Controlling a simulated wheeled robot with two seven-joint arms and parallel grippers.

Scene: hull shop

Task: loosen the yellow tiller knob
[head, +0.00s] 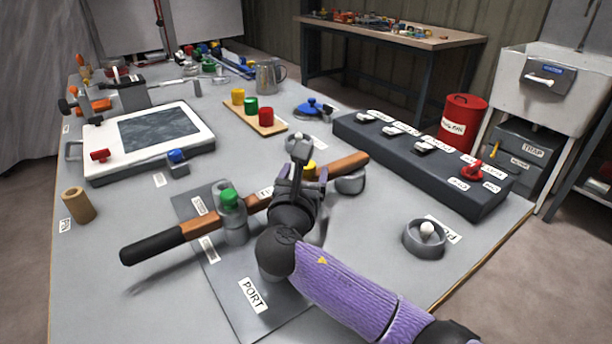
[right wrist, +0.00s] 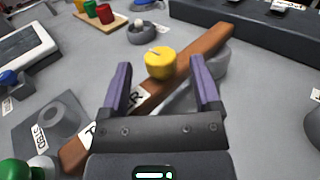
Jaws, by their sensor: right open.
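The yellow tiller knob (right wrist: 160,63) is a short round cap with a small pale mark on top, on the wooden tiller bar (right wrist: 208,48). In the head view only a sliver of the knob (head: 309,169) shows behind my right gripper (head: 303,172). The tiller (head: 196,228) lies slantwise, its black grip toward the left front. In the right wrist view my right gripper (right wrist: 160,68) is open, with its purple fingers to either side of the knob in the picture. A gap shows on both sides; whether the fingertips reach its height is unclear. My left gripper is out of view.
A green knob (head: 230,198) stands on a grey post beside the tiller. A grey plate marked PORT (head: 262,301) lies under it. A dark switch box (head: 420,165), a grey ring with a white ball (head: 409,243) and a board of coloured pegs (head: 255,118) stand around.

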